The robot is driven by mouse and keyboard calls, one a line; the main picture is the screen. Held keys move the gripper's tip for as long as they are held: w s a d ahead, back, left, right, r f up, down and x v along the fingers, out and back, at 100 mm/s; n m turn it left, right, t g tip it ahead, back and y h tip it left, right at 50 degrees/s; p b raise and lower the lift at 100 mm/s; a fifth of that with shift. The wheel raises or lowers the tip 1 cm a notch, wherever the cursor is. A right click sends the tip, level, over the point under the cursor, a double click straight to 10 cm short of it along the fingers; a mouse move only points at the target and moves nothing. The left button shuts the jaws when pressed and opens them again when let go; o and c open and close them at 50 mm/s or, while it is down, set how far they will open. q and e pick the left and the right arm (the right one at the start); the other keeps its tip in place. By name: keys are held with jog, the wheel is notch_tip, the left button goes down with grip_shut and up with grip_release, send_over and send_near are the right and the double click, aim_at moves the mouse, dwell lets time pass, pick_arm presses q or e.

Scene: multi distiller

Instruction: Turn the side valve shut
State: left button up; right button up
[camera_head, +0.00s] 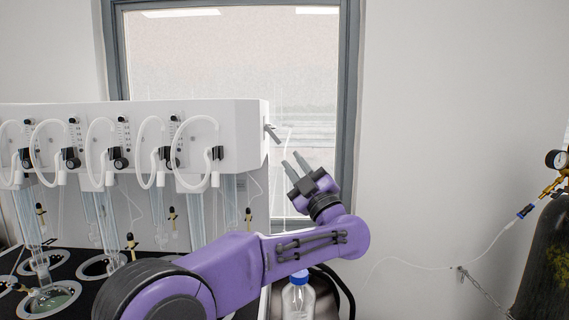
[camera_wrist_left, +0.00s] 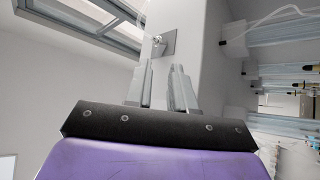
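The side valve (camera_head: 272,133) is a small grey lever on the right end face of the white distiller (camera_head: 251,130). In the left wrist view the valve (camera_wrist_left: 158,44) shows beyond the fingertips, with a grey plate or handle and a small bright fitting. My left gripper (camera_head: 292,160) is just below and right of the valve, with its fingers pointing up toward it. Its two fingers (camera_wrist_left: 162,67) stand apart with nothing between them, and it appears not to touch the valve. My right gripper is not in view.
White hoses, black knobs (camera_head: 120,162) and glass tubes line the distiller's front. A clear bottle with a blue cap (camera_head: 299,298) stands below my left arm. A dark gas cylinder (camera_head: 548,262) with a gauge (camera_head: 556,159) is at far right. A window (camera_head: 230,60) is behind.

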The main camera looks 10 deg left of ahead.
pick_arm(q)
jog(key=shift+v, duration=1.2)
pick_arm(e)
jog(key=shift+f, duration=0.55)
pick_arm(q)
jog(key=shift+a, duration=0.1)
